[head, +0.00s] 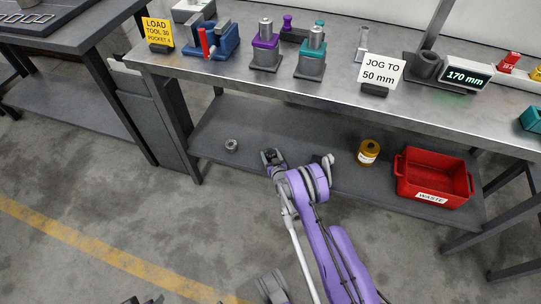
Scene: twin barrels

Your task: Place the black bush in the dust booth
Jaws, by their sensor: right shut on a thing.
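My right gripper (271,158) is low over the dark lower shelf, near its front edge, with the purple arm coming up from the bottom right. It is shut on a small dark thing, mostly hidden by the jaws, and I cannot tell whether it is the black bush. A dark hollow cylinder (427,66) stands on the bench top beside the 170 mm display. I cannot make out a dust booth. Small dark parts at the bottom edge, left of centre, may be my left gripper; its jaws cannot be read.
The lower shelf (215,125) holds a grey ring-like part (231,145), a yellow jar (369,152) and a red WASTE bin (434,178). The metal bench top (225,75) carries a blue vise (211,41), purple (265,47) and teal (312,52) fixtures and signs. Floor in front is clear.

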